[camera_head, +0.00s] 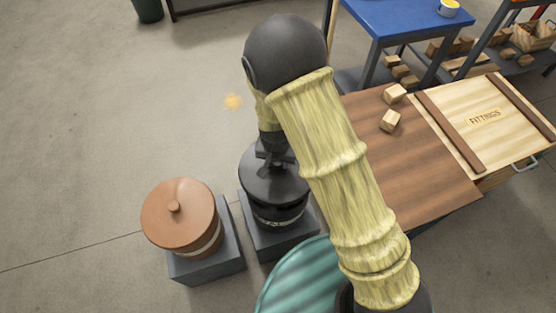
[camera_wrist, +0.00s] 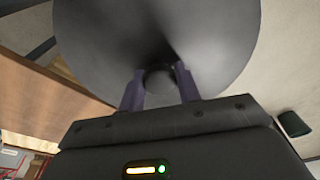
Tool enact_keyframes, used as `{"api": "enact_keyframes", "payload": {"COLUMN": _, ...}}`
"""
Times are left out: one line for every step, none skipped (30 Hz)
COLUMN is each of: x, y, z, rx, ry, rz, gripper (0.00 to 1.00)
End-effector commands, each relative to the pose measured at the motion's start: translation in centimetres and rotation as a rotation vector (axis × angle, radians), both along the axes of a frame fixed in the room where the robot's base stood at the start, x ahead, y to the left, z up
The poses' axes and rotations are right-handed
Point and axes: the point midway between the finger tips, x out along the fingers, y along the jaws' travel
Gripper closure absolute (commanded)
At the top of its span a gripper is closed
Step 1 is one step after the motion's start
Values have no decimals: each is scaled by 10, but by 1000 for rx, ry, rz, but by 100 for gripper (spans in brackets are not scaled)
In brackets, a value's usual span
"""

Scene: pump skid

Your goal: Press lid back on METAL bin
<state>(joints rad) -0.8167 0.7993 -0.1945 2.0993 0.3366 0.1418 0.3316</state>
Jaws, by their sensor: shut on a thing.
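A dark metal bin (camera_head: 279,219) with a pale label band stands on a grey block, left of the table. Its dark round lid (camera_head: 262,183) is over the bin's top and looks roughly level; I cannot tell whether it is fully seated. My gripper (camera_head: 275,158) points down from above and is shut on the lid's knob. In the wrist view the grey underside-free face of the lid (camera_wrist: 110,35) fills the top, and the fingers of my gripper (camera_wrist: 160,85) close on both sides of the round knob (camera_wrist: 160,79). The bin's rim is mostly hidden.
A terracotta-coloured bin with its lid (camera_head: 180,215) stands on a grey block close by on the left. A teal round top (camera_head: 295,285) is near the front. A wooden table (camera_head: 430,180) with blocks and a FITTINGS crate lid (camera_head: 485,118) is right. Open floor lies left.

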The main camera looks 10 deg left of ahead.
Motion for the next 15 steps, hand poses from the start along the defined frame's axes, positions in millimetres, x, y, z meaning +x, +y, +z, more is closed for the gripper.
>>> {"api": "enact_keyframes", "payload": {"x": 0, "y": 0, "z": -4, "rx": 0, "ry": 0, "rz": 0, "gripper": 93}}
{"api": "enact_keyframes", "payload": {"x": 0, "y": 0, "z": -6, "rx": 0, "ry": 0, "rz": 0, "gripper": 93}}
{"api": "enact_keyframes", "payload": {"x": 0, "y": 0, "z": -9, "rx": 0, "ry": 0, "rz": 0, "gripper": 93}}
{"api": "enact_keyframes", "payload": {"x": 0, "y": 0, "z": -11, "rx": 0, "ry": 0, "rz": 0, "gripper": 93}}
{"api": "enact_keyframes", "payload": {"x": 0, "y": 0, "z": -14, "rx": 0, "ry": 0, "rz": 0, "gripper": 93}}
{"api": "enact_keyframes", "payload": {"x": 0, "y": 0, "z": -17, "rx": 0, "ry": 0, "rz": 0, "gripper": 93}}
{"api": "enact_keyframes", "payload": {"x": 0, "y": 0, "z": -20, "rx": 0, "ry": 0, "rz": 0, "gripper": 93}}
{"api": "enact_keyframes", "payload": {"x": 0, "y": 0, "z": -22, "rx": 0, "ry": 0, "rz": 0, "gripper": 93}}
{"api": "enact_keyframes", "payload": {"x": 0, "y": 0, "z": -25, "rx": 0, "ry": 0, "rz": 0, "gripper": 93}}
{"api": "enact_keyframes", "payload": {"x": 0, "y": 0, "z": -28, "rx": 0, "ry": 0, "rz": 0, "gripper": 93}}
{"api": "enact_keyframes", "payload": {"x": 0, "y": 0, "z": -30, "rx": 0, "ry": 0, "rz": 0, "gripper": 93}}
{"api": "enact_keyframes", "payload": {"x": 0, "y": 0, "z": -33, "rx": 0, "ry": 0, "rz": 0, "gripper": 93}}
{"api": "enact_keyframes", "payload": {"x": 0, "y": 0, "z": -36, "rx": 0, "ry": 0, "rz": 0, "gripper": 93}}
{"api": "enact_keyframes", "payload": {"x": 0, "y": 0, "z": -38, "rx": 0, "ry": 0, "rz": 0, "gripper": 93}}
{"api": "enact_keyframes", "payload": {"x": 0, "y": 0, "z": -41, "rx": 0, "ry": 0, "rz": 0, "gripper": 93}}
